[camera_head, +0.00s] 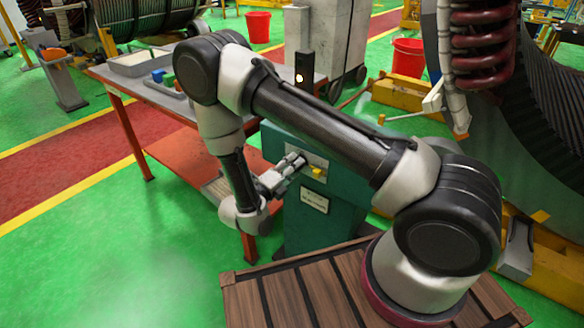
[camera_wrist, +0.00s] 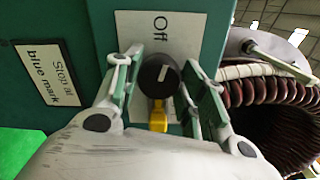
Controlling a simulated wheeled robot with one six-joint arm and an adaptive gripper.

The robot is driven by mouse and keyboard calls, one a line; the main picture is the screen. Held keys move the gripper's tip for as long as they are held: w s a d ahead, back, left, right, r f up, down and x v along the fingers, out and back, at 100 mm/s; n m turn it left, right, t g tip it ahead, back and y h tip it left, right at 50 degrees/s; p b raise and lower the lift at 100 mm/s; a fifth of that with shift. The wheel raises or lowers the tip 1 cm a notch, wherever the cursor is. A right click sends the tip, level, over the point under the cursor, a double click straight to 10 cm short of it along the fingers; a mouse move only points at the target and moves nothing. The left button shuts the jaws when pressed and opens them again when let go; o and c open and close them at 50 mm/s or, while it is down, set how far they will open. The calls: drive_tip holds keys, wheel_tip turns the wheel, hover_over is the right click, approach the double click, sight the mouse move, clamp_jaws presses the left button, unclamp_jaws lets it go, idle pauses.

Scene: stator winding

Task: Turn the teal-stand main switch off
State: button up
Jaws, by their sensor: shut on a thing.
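The teal stand (camera_head: 302,232) stands in front of my base. A light plate on it bears the word "Off" above a round black switch knob (camera_wrist: 157,76) with a white mark. The mark sits near the top of the knob, slightly right of centre, toward the word. A yellow piece (camera_wrist: 158,117) sticks out below the knob; it also shows in the head view (camera_head: 317,173). My gripper (camera_wrist: 160,80) has one finger on each side of the knob and is shut on it. In the head view my gripper (camera_head: 292,165) reaches the stand's face and hides the knob.
A sign (camera_wrist: 51,73) reading "Stop at blue mark" is left of the plate. A red workbench (camera_head: 190,160) stands left; a large machine with dark red coils (camera_head: 484,40) stands right.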

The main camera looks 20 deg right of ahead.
drive_tip(key=shift+f+n, duration=0.1)
drive_tip(key=shift+n, duration=1.5)
drive_tip(key=o, duration=1)
drive_tip(key=shift+a, duration=0.1)
drive_tip(key=v, duration=1.2)
